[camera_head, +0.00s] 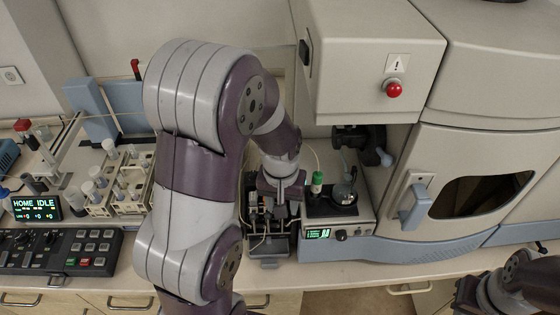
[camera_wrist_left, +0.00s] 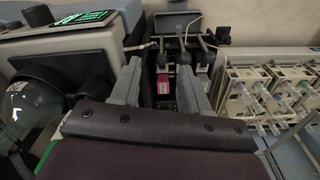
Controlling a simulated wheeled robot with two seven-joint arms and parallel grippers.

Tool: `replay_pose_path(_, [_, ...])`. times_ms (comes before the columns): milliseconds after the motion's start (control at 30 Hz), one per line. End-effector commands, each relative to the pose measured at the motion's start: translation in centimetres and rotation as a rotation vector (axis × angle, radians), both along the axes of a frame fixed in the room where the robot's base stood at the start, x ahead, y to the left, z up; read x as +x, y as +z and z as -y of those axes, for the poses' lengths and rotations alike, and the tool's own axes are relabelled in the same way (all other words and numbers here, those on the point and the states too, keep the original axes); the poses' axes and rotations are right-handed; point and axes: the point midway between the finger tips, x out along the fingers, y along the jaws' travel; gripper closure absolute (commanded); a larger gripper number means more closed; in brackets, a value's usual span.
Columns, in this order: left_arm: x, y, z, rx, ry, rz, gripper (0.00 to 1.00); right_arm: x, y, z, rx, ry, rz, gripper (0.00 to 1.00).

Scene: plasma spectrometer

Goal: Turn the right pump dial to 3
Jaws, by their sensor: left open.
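The pump unit (camera_head: 268,242) is a dark block with tubes, standing on the bench left of a small box with a green display. In the left wrist view the pump (camera_wrist_left: 180,30) shows dark knob-like parts and a pink-and-white label between my fingers. I cannot tell which part is the right dial or read its setting. My left gripper (camera_wrist_left: 160,68) is open, its two grey fingers pointing at the pump. In the head view its body (camera_head: 282,187) is over the pump and the fingertips are unclear. A dark end of my right arm (camera_head: 466,294) is at bottom right, its fingers not distinguishable.
The display box (camera_head: 318,233) with a knob and green-capped bottle (camera_head: 317,182) stands close to the pump's right. The large spectrometer (camera_head: 475,180) is beyond. Vial racks (camera_head: 125,182) and a control panel (camera_head: 75,250) are left. My left arm covers the middle.

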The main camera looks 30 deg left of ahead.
Motion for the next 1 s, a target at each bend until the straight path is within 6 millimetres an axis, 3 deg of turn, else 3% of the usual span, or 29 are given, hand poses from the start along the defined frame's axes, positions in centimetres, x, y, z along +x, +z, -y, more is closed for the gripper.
replay_pose_path(33, [1.3, 1.0, -0.7, -0.003, 0.072, -0.002, 0.55, 0.0, 1.2, 0.0, 0.000, 0.000, 0.000, 1.00])
replay_pose_path(167, [5.0, 2.5, -2.9, -0.019, 0.349, -0.006, 0.55, 0.0, 2.8, 0.0, 0.000, 0.000, 0.000, 1.00])
replay_pose_path(333, [10.7, 5.0, -6.6, -0.048, 0.964, -0.014, 0.55, 0.0, 4.6, 0.0, 0.000, 0.000, 0.000, 1.00])
replay_pose_path(400, [12.3, 5.8, -7.4, -0.060, 1.234, -0.015, 0.55, 0.0, 4.7, 0.0, 0.000, 0.000, 0.000, 1.00])
replay_pose_path(533, [13.2, 6.9, -7.8, -0.068, 1.580, -0.025, 0.55, 0.0, 4.5, 0.0, 0.000, 0.000, 0.000, 1.00])
replay_pose_path(733, [13.0, 6.4, -7.7, -0.064, 1.762, -0.037, 0.55, 0.0, 3.7, 0.0, 0.000, 0.000, 0.000, 1.00])
replay_pose_path(967, [12.9, 0.5, -7.7, -0.064, 1.764, -0.037, 0.55, 0.0, -1.4, 0.0, 0.000, 0.000, -0.001, 1.00])
replay_pose_path(1000, [12.9, -0.1, -7.7, -0.063, 1.764, -0.038, 0.55, 0.0, -1.4, 0.0, 0.000, 0.000, -0.001, 1.00])
